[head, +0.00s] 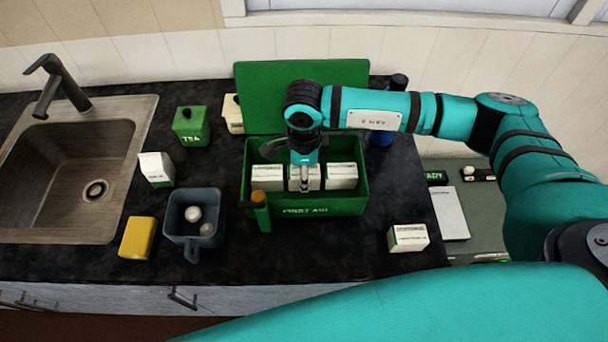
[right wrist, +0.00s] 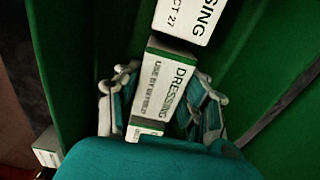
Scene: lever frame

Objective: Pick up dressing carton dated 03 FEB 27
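A green first aid box (head: 310,207) stands open on the counter with three white cartons inside. My right gripper (head: 304,182) points down into it at the middle carton (head: 296,180). In the right wrist view, its fingers (right wrist: 163,112) stand open on both sides of a dressing carton (right wrist: 163,85), with no clear contact. That carton's small use-by line seems to read 03 FEB 27, but is blurred. Another carton (right wrist: 185,15) beyond it shows "CT 27". The left carton (head: 268,177) and right carton (head: 342,176) flank the middle one. My left gripper is out of view.
The raised lid (head: 270,85) stands behind the box. Another white carton (head: 408,238) lies on the counter at right.

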